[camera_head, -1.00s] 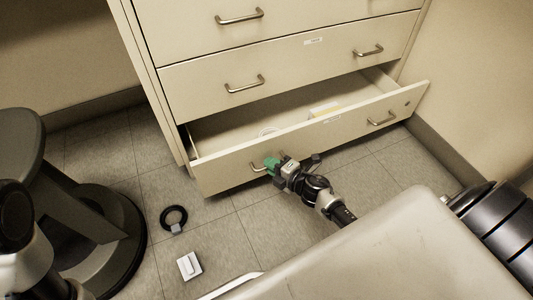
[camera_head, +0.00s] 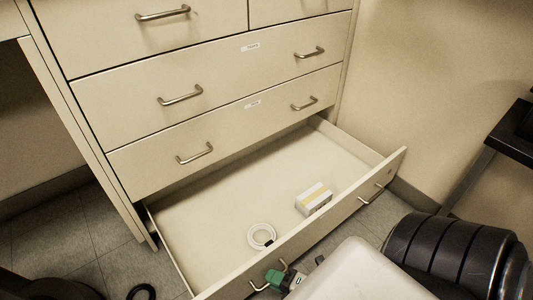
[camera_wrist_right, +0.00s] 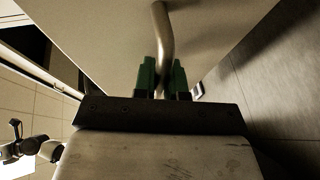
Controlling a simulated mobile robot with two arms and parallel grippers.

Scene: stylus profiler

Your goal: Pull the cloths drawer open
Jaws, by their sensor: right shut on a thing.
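The bottom drawer (camera_head: 213,210) of the cream cabinet stands pulled well out in the head view, showing most of its floor. I cannot read a label on it. Its front has two metal bar handles; the left handle (camera_head: 258,288) is partly hidden by my right gripper (camera_head: 275,279). In the right wrist view, the green fingers of the right gripper (camera_wrist_right: 162,82) are shut around the metal handle (camera_wrist_right: 162,30), close to the drawer front. My left gripper does not show.
A white ring-shaped roll (camera_head: 261,236) and a white box with a yellow band (camera_head: 314,199) lie in the drawer. The drawers above (camera_head: 225,130) are shut. A wall stands close on the right.

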